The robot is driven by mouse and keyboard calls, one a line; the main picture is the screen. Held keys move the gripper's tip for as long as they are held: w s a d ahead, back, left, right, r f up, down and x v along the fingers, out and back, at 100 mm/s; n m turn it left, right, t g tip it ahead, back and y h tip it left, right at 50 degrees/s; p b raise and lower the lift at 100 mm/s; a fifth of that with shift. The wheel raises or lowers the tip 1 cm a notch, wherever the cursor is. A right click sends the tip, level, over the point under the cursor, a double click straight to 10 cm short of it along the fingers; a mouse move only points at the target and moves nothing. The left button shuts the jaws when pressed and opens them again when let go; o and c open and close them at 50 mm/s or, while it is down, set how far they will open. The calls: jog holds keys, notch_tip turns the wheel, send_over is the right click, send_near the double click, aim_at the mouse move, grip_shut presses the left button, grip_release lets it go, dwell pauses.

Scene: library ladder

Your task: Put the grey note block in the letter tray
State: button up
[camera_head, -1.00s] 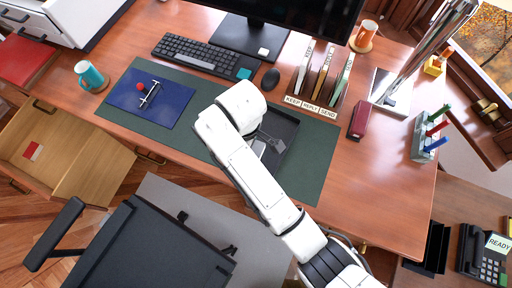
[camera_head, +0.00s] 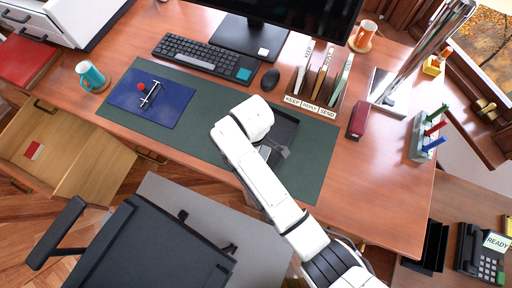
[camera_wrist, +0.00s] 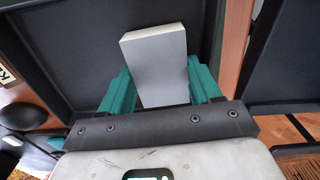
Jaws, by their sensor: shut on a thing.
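The grey note block (camera_wrist: 156,65) is a pale grey slab, seen in the wrist view between the two teal fingers of my gripper (camera_wrist: 161,82). My gripper is shut on it. The letter tray (camera_head: 289,128) is a black, low-rimmed tray on the green desk mat. It also shows in the wrist view as a dark surface (camera_wrist: 75,50) behind and below the block. In the head view my gripper (camera_head: 274,153) is over the tray, and my arm covers the tray's left part. I cannot tell whether the block touches the tray floor.
A file rack (camera_head: 322,75) with labelled slots stands behind the tray, with a mouse (camera_head: 271,79) and keyboard (camera_head: 201,54) to its left. A blue folder (camera_head: 150,98) lies on the mat's left. The desk's front right is clear.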

jog(key=o, duration=0.8)
jog(key=shift+r+p, duration=0.95)
jog(key=shift+r, duration=5.3)
